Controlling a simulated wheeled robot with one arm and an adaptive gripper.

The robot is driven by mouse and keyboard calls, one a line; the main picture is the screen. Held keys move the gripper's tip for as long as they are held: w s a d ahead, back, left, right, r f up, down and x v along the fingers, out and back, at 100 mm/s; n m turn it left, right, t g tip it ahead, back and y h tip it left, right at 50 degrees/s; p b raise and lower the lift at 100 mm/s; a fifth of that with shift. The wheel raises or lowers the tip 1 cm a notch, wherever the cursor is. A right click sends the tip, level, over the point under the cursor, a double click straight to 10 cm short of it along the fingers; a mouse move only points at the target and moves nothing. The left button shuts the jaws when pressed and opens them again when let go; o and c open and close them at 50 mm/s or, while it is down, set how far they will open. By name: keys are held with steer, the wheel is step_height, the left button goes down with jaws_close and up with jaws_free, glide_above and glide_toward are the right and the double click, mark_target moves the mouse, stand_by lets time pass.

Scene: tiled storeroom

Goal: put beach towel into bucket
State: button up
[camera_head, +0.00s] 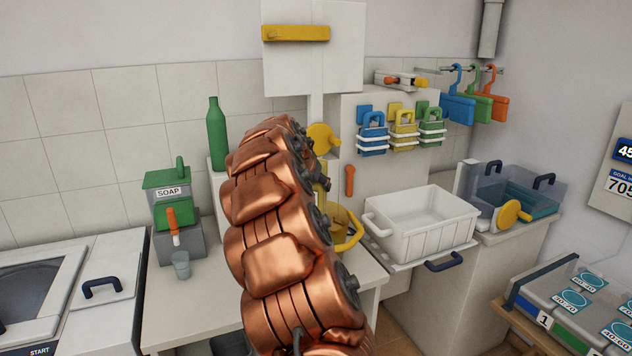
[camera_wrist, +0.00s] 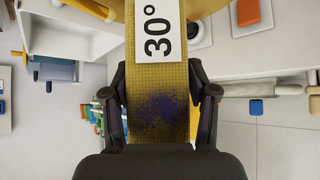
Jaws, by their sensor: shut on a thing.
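In the wrist view, my gripper (camera_wrist: 160,103) is shut on a mustard-yellow cloth (camera_wrist: 158,70), the beach towel. It hangs between the two dark fingers, with a white "30°" label and a dark purple stain.
A green soap dispenser (camera_head: 168,208), a small cup (camera_head: 181,266) and a green bottle (camera_head: 216,138) stand left of my arm. A clear bin (camera_head: 540,188) stands at the back right. Coloured tags (camera_head: 403,128) hang on the wall panel. A tray (camera_head: 560,312) is at the lower right.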

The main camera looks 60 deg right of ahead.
mark_target(316, 201)
steer(key=shift+f+b, duration=1.5)
steer(key=shift+f, duration=1.35)
steer(key=o, duration=1.5)
steer(key=shift+c, duration=0.2)
steer(key=v, duration=1.2)
